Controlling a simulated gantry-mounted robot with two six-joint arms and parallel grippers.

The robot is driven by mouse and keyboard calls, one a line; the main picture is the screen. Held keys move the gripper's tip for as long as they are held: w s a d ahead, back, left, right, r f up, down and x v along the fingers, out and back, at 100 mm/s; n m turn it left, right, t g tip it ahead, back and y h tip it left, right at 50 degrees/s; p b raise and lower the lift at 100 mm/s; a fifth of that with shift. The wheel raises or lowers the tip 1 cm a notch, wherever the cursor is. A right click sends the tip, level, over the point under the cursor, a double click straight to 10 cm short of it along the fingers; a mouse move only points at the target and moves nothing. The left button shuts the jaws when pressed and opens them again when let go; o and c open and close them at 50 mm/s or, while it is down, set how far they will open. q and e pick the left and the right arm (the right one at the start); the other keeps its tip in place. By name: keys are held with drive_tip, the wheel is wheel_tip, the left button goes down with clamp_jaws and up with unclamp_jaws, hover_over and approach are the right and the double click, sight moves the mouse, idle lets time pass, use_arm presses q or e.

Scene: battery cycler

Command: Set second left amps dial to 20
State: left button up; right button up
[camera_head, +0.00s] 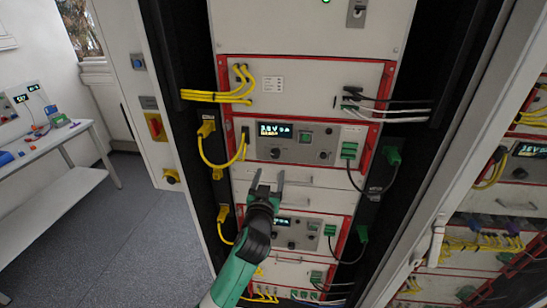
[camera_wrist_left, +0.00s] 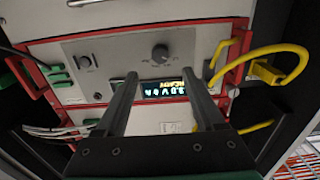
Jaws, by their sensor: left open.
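In the head view, a tall cabinet holds stacked cycler modules. The upper module (camera_head: 300,133) has a lit display (camera_head: 275,130) reading about 3.8V 0A, a larger dial (camera_head: 275,153) below it and a smaller dial (camera_head: 323,155) to the right. A lower module has a similar display (camera_head: 283,221) and dial (camera_head: 291,245), partly behind my arm. My left gripper (camera_head: 268,178) is open and empty, below the upper module's dials. In the wrist view, a panel appears upside down, its dial (camera_wrist_left: 160,53) beyond and between the open fingertips (camera_wrist_left: 160,77). I cannot tell the dial's setting.
Yellow cables (camera_head: 222,163) loop at the modules' left. Green plugs (camera_head: 348,150) with black cables are at the right. An open cabinet door (camera_head: 440,150) stands right; a white bench (camera_head: 45,150) is far left.

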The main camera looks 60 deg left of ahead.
sight(275, 155)
use_arm(q)
drive_tip(key=x, duration=0.9)
drive_tip(key=shift+w+a, duration=0.1)
drive_tip(key=shift+r, duration=0.1)
clamp_jaws()
